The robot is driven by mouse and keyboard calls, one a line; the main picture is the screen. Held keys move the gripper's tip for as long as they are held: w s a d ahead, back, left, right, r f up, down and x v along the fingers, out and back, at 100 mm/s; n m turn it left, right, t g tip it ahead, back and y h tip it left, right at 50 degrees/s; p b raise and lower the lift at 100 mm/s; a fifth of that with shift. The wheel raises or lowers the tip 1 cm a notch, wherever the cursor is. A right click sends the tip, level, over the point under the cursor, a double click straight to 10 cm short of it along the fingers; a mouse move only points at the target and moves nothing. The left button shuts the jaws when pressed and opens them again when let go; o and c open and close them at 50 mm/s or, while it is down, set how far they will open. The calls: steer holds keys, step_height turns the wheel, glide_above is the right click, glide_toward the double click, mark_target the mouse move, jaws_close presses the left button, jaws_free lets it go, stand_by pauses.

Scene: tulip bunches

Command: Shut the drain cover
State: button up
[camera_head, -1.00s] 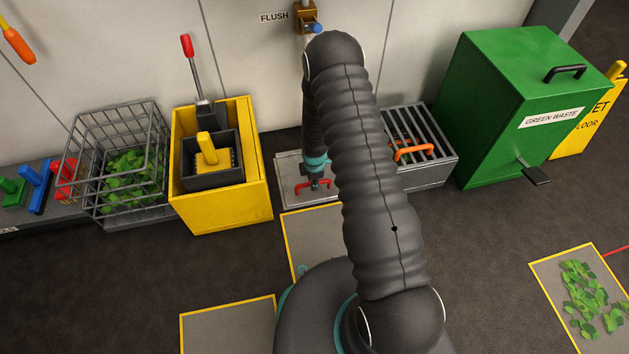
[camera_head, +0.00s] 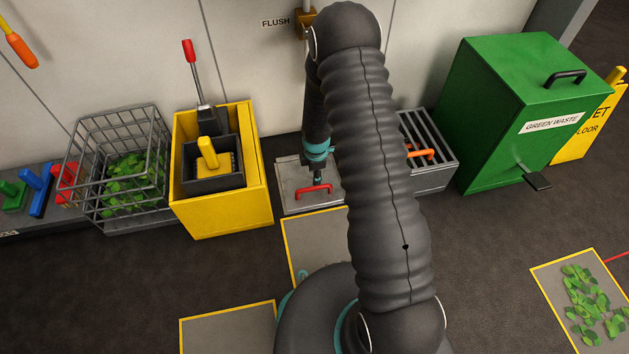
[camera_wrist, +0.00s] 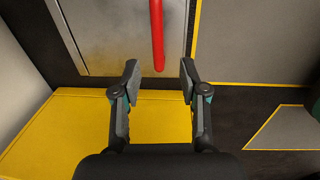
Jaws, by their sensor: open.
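The drain cover appears to be the grey metal plate (camera_head: 290,199) with a red bar handle (camera_head: 314,190), low by the wall between the yellow bin and the grated box. It looks flat, but I cannot tell whether it is fully seated. My gripper (camera_head: 318,179) points down over the plate, close to the handle. In the wrist view, my gripper (camera_wrist: 159,78) is open and empty. The red handle (camera_wrist: 157,35) lies ahead of the fingertips, roughly in line with the gap, and the plate (camera_wrist: 110,35) is around it. My arm hides the plate's right part in the head view.
A yellow bin (camera_head: 222,215) stands left of the plate, with a wire basket (camera_head: 115,130) of leaves beyond. Right are a grated box (camera_head: 430,175) with an orange handle and a green waste bin (camera_head: 500,110). A flush fixture (camera_head: 306,20) is on the wall.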

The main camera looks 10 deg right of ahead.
steer(key=shift+s+r, duration=0.15)
steer(key=shift+r, duration=1.25)
steer(key=s+r+m+g, duration=0.3)
steer(key=s+r+m, duration=0.2)
steer(key=s+m, duration=0.4)
steer(key=s+r+m+t+p, duration=0.2)
steer(key=s+r, duration=0.4)
steer(key=r, duration=0.8)
steer(key=s+r+m+t+p, duration=0.2)
steer(key=s+r, duration=0.5)
steer(key=r, duration=0.8)
steer(key=s+r+m+t+p, duration=0.3)
steer(key=s+r+m, duration=0.2)
steer(key=r, duration=0.9)
steer(key=shift+s+r+t, duration=0.3)
steer(key=shift+s, duration=0.7)
